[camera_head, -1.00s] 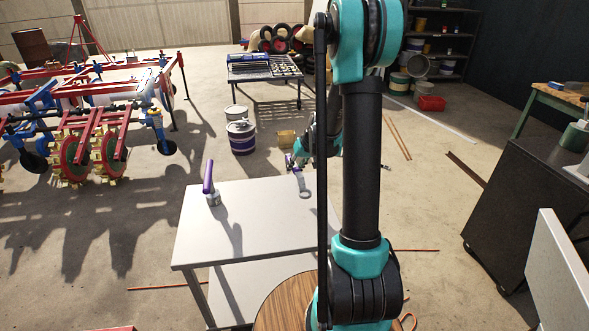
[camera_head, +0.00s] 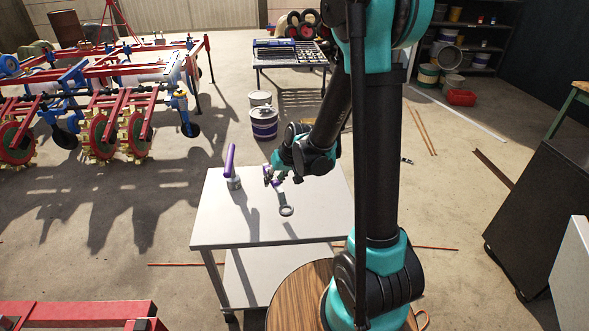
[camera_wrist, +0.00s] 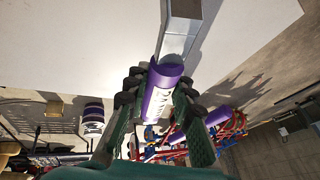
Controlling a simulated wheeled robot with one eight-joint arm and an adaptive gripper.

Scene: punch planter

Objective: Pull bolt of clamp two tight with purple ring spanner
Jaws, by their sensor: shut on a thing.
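The purple ring spanner has a purple handle and a grey ring end (camera_head: 286,210), seen in the head view over the white table. My gripper (camera_head: 272,178) is shut on its purple handle. The ring is outside that view. The planter (camera_head: 110,95), with red and blue beams, stands at the left in the head view. I cannot tell which part is clamp two or its bolt.
The white table (camera_head: 215,225) bears an upright purple-handled tool (camera_head: 229,163) with a grey base. A purple and white bucket (camera_head: 264,122) stands behind it. A red beam (camera_head: 75,312) is at the lower left. Open floor lies between table and planter.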

